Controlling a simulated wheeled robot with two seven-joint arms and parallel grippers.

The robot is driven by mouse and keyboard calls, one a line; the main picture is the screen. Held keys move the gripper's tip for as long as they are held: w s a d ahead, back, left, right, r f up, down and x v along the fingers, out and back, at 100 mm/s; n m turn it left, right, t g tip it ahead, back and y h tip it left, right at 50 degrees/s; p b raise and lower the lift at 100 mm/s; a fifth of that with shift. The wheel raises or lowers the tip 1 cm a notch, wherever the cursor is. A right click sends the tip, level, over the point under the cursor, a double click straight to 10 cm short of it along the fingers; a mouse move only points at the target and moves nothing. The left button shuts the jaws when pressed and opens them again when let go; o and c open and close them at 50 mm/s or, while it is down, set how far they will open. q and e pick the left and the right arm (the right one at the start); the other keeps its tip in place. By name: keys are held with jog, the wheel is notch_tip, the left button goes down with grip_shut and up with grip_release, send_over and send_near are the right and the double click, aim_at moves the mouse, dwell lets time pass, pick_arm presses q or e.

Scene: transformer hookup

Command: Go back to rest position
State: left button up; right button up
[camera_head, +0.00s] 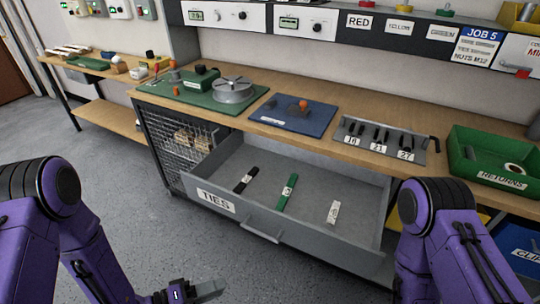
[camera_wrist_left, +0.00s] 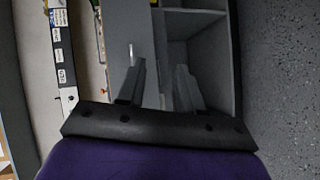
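My left gripper (camera_head: 203,292) shows at the bottom edge of the head view, in front of the open drawer, low and partly cut off. In the left wrist view its two fingers (camera_wrist_left: 158,75) stand apart with nothing between them. My left arm (camera_head: 45,190) comes in from the left. My right arm (camera_head: 440,215) is bent at the right, in front of the drawer's right end. My right gripper is outside the picture.
The open grey TIES drawer (camera_head: 235,218) juts from the workbench (camera_head: 400,103), holding black, green and white ties. A green RETURNS bin (camera_head: 480,180) is at the right. A side bench (camera_head: 100,112) stands at the left. Floor (camera_head: 60,135) is clear before it.

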pick_arm(q)
jog(key=s+a+f+n+t+y, duration=0.1)
jog(key=s+a+f+n+y, duration=0.1)
jog(key=a+f+y, duration=0.8)
jog(key=s+a+f+g+y, duration=0.1)
jog(key=s+a+g+y, duration=0.1)
jog(key=s, duration=0.4)
jog(key=s+a+f+g+y, duration=0.1)
jog(key=s+a+g+y, duration=0.1)
jog(key=s+a+y, duration=0.2)
jog(key=s, duration=0.2)
jog(key=shift+s+f+n+g+y, duration=0.2)
jog(key=shift+s+n+g+y, duration=0.1)
jog(key=shift+s+n+y, duration=0.1)
